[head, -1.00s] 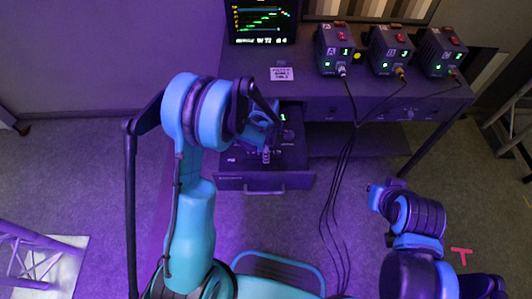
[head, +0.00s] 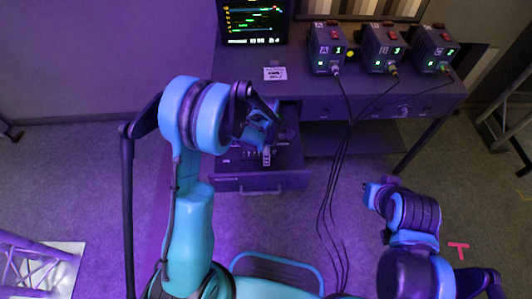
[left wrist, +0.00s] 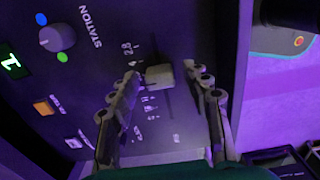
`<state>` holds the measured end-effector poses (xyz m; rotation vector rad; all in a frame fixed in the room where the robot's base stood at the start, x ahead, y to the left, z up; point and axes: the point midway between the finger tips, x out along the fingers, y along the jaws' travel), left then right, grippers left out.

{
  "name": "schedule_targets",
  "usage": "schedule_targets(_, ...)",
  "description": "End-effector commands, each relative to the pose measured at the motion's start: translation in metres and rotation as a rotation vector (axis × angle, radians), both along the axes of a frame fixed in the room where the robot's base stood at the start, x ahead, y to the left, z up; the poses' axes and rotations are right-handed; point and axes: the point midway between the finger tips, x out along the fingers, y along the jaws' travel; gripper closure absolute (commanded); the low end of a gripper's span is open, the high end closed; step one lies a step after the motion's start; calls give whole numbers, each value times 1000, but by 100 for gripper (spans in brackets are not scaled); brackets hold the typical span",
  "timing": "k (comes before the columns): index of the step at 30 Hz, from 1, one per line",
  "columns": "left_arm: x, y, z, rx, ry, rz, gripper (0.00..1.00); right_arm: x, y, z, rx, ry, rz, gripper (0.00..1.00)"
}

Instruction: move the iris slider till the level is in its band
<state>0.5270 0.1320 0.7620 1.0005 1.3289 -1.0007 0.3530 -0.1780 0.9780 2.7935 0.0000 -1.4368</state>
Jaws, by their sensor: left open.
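The iris slider's pale cap (left wrist: 160,76) stands in its slot beside a printed scale with 2.8 and 4 on the open drawer panel (left wrist: 100,28). My left gripper (left wrist: 168,86) is open, with one finger on each side of the cap and a visible gap to each. In the head view my left gripper (head: 264,128) is over the drawer and hides part of its panel. The level monitor (head: 252,22) shows coloured traces on black; its band is too small to read. My right gripper (head: 375,190) is over the floor at the right; its fingers are unclear.
The panel also holds a station knob (left wrist: 57,38), an orange button (left wrist: 43,105) and a green display (left wrist: 12,64). Several control boxes (head: 381,47) stand on the desk (head: 300,83), with cables hanging to the floor. The drawer handle (head: 260,190) is below.

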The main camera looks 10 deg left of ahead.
Motion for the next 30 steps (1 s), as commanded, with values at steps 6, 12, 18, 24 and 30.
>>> schedule_targets(6,-1,0,30,0,0,0,52,0,0,0,0,0,0,100)
schedule_targets(12,0,0,75,0,0,0,52,0,0,0,0,0,0,100)
schedule_targets(18,0,0,107,1,0,0,52,0,0,0,0,0,0,100)
schedule_targets(24,0,0,118,1,0,0,52,0,0,0,0,0,0,100)
schedule_targets(30,0,0,119,0,0,0,52,0,0,0,0,0,0,100)
